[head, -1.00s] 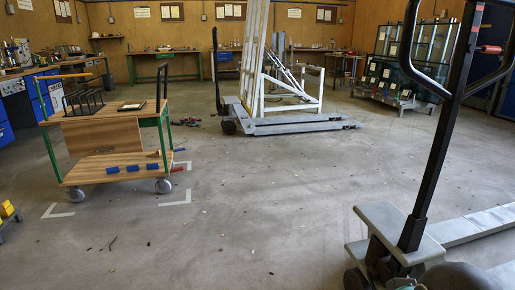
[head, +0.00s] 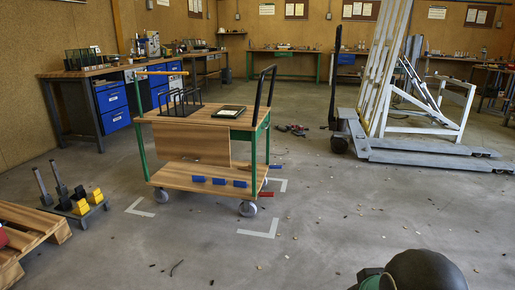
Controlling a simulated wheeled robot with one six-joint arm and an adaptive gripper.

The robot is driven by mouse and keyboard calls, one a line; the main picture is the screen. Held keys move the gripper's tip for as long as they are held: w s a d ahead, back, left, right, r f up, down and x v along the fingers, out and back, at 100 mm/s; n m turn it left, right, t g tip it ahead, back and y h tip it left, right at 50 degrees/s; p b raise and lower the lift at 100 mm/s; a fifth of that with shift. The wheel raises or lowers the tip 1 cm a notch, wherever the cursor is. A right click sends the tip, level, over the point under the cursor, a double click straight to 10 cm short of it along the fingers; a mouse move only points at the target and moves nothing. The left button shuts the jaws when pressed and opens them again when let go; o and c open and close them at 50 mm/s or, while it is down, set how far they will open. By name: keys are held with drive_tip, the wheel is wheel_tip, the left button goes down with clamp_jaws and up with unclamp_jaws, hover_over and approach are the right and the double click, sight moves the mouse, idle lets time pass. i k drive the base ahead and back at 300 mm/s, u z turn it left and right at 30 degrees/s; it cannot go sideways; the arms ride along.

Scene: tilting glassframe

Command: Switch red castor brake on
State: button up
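A wooden trolley (head: 190,180) with green legs stands left of the middle in the head view, on castors. A small red pedal (head: 267,194), which looks like the red castor brake, sticks out at the trolley's lower right, just above the right front castor (head: 248,209). Whether it is up or down is too small to tell. My gripper is not in view; only a dark rounded part of my own arm shows at the bottom right, well apart from the trolley.
Pale corner marks (head: 258,232) lie on the floor around the trolley. A wooden pallet (head: 30,235) and a low rack with yellow blocks (head: 82,207) stand at left. A grey tilting frame (head: 390,70) stands at right. The floor in front of the trolley is mostly clear.

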sight(261, 194)
drive_tip(key=u, duration=0.3)
drive_tip(key=i, duration=0.8)
drive_tip(key=u, duration=0.7)
drive_tip(key=i, duration=0.85)
drive_tip(key=z, duration=0.4)
drive_tip(key=i, duration=0.85)
drive_tip(key=z, duration=0.45)
